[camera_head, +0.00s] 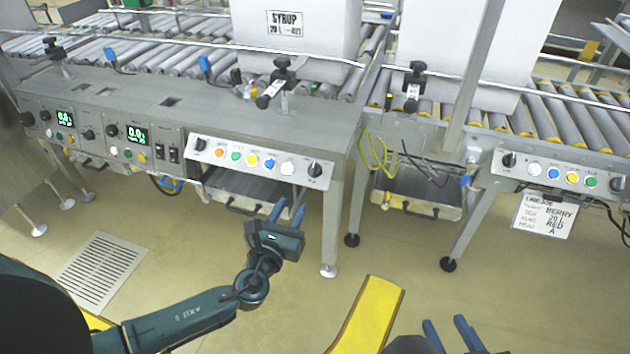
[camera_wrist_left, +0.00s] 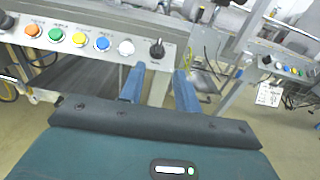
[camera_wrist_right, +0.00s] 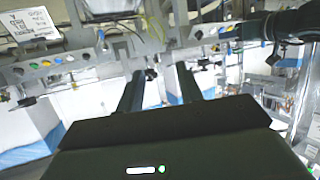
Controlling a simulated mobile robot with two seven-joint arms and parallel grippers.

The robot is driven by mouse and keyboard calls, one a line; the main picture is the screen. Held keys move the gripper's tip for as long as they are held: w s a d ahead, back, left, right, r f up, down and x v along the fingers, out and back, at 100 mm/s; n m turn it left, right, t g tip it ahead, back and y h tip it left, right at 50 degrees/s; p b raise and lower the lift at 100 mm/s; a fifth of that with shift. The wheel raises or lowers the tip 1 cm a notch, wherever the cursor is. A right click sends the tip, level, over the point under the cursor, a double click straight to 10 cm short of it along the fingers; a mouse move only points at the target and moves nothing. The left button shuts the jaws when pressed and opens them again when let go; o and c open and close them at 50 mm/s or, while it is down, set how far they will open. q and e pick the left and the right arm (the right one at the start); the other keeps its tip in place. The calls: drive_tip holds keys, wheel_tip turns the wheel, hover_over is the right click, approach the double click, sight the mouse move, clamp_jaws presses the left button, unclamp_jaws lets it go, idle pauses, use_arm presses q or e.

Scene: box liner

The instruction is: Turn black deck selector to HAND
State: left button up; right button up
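A button panel (camera_head: 260,163) on the near left machine carries a black selector knob (camera_head: 315,169) at its right end and another black knob (camera_head: 200,144) at its left end. Their labels are too small to read, so I cannot tell which is the deck selector. My left gripper (camera_head: 288,204) is open and empty, below and left of the right-end knob, apart from it. In the left wrist view that knob (camera_wrist_left: 157,48) shows beyond and between the two fingers. My right gripper (camera_head: 449,328) is open and empty, low over the floor, far from the panels.
A second panel (camera_head: 560,173) with black end knobs sits on the right machine. A left control box has displays (camera_head: 137,133) and more knobs. A yellow part (camera_head: 368,315) stands between my arms. Table legs (camera_head: 331,230) and a lower drawer (camera_head: 250,190) are near my left gripper.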

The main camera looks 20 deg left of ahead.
use_arm(q)
drive_tip(key=b, duration=0.3)
approach(313, 168)
drive_tip(key=w, duration=0.7)
drive_tip(key=shift+d, duration=0.1)
drive_tip(key=shift+w, duration=0.5)
use_arm(e)
drive_tip(key=shift+w+a+f+n+t+y, duration=0.1)
drive_tip(key=shift+w+a+n+t+y, duration=0.2)
drive_tip(key=shift+t, duration=0.25)
drive_tip(key=shift+w+a+f+n+t+y, duration=0.1)
drive_tip(key=shift+w+n+t, duration=0.1)
drive_tip(key=shift+w+t, duration=0.3)
use_arm(q)
drive_tip(key=shift+c, duration=0.4)
use_arm(e)
drive_tip(key=shift+s, duration=0.1)
use_arm(q)
clamp_jaws()
